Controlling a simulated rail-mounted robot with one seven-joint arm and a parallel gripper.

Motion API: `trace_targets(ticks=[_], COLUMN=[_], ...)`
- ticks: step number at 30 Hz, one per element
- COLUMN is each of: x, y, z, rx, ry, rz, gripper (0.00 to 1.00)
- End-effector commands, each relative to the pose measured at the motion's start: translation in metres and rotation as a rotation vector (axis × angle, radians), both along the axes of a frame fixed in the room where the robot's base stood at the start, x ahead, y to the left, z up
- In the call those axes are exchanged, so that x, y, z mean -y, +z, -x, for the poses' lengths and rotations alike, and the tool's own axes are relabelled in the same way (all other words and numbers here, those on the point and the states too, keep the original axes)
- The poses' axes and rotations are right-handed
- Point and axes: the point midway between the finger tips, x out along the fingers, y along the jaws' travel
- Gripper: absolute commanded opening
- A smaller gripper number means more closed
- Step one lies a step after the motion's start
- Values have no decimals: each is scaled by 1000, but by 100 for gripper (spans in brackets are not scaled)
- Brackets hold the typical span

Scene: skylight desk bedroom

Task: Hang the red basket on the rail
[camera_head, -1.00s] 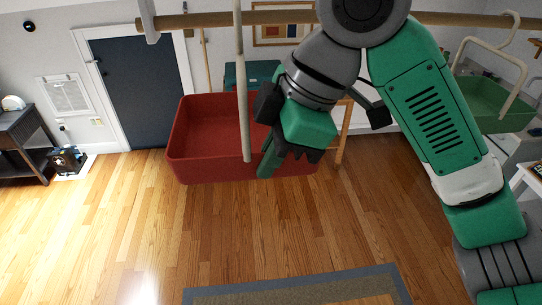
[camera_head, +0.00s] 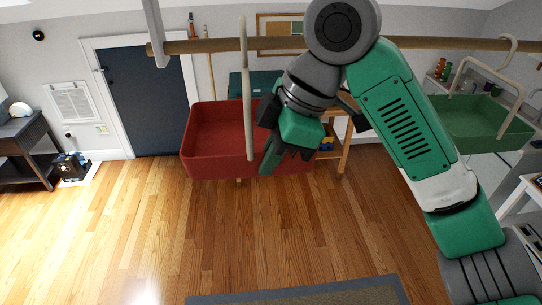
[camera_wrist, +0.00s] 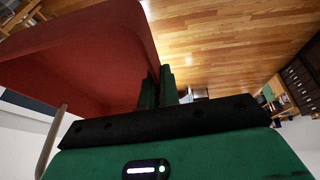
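The red basket (camera_head: 214,130) hangs in the air below the wooden rail (camera_head: 280,44), roughly level. Its pale upright handle (camera_head: 247,100) is seen nearly edge-on. The handle's top rises above the rail's line and crosses in front of it in the head view; I cannot tell whether they touch. My gripper (camera_head: 270,160) is at the basket's near right side, with its fingers shut on the basket wall. In the wrist view the basket (camera_wrist: 90,50) fills the upper left beside the fingers (camera_wrist: 159,88), and its handle (camera_wrist: 52,140) shows at lower left. The grip contact is partly hidden.
A green basket (camera_head: 475,122) hangs by a hook at the rail's right end. A grey bracket (camera_head: 154,30) holds the rail at left. A wooden stand (camera_head: 346,145) is behind my gripper. The floor (camera_head: 120,220) below is open, with a grey-edged rug (camera_head: 300,295) in front.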

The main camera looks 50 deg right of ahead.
Motion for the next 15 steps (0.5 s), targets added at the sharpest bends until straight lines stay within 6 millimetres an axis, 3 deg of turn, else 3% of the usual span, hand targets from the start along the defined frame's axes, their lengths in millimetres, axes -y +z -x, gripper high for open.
trace_targets(ticks=[15], x=[18], y=[2], z=[-17], rx=[-1], ry=[-1], rz=[-1], gripper=[0])
